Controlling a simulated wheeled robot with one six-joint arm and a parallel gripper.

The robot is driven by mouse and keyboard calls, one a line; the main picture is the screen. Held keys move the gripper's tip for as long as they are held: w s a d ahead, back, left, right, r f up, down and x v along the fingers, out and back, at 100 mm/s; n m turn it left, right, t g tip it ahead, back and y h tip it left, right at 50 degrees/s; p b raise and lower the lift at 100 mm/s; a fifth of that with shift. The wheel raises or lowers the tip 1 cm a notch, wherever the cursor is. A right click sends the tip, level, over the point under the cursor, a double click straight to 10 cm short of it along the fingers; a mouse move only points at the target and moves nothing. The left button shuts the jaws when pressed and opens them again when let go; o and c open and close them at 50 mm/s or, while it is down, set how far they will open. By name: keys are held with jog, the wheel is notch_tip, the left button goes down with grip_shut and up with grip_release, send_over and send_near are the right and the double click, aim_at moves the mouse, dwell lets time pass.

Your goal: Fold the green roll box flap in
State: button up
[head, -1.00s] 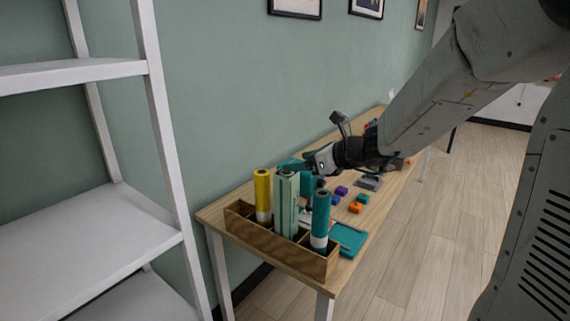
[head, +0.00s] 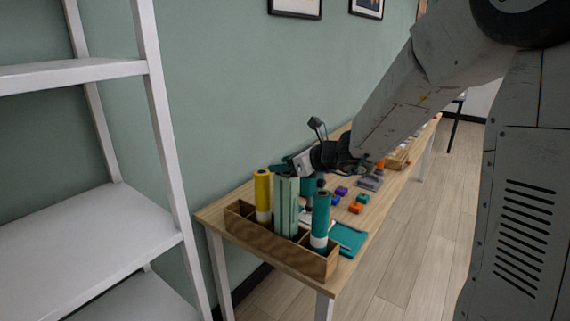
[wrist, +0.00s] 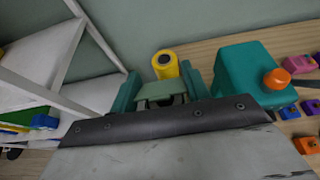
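The pale green roll box (head: 286,208) stands upright in the middle of a wooden rack (head: 270,243), between a yellow roll (head: 263,196) and a teal roll with a white band (head: 320,218). My gripper (head: 284,169) is at the top of the green box, on its far side in the head view. In the wrist view the teal fingers (wrist: 160,90) are spread apart, with the green box top (wrist: 160,91) visible between and beyond them. I cannot tell whether they touch it. The flap's exact angle is unclear, partly hidden by my gripper.
A teal block with an orange knob (wrist: 245,75) stands beside my gripper. Small coloured blocks (head: 355,208) and a teal flat tray (head: 350,238) lie on the wooden table. A white shelf (head: 110,210) stands at the left, and the green wall runs behind the table.

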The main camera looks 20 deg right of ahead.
jog(key=shift+s+f, duration=0.1)
jog(key=shift+f, duration=0.1)
jog(key=shift+s+d+f+t+y, duration=0.1)
jog(key=shift+s+d+t+y, duration=0.05)
jog(key=shift+t+y, duration=0.8)
jog(key=o, duration=1)
jog(key=v, duration=0.7)
jog(key=shift+s, duration=0.35)
jog(key=shift+d, duration=0.15)
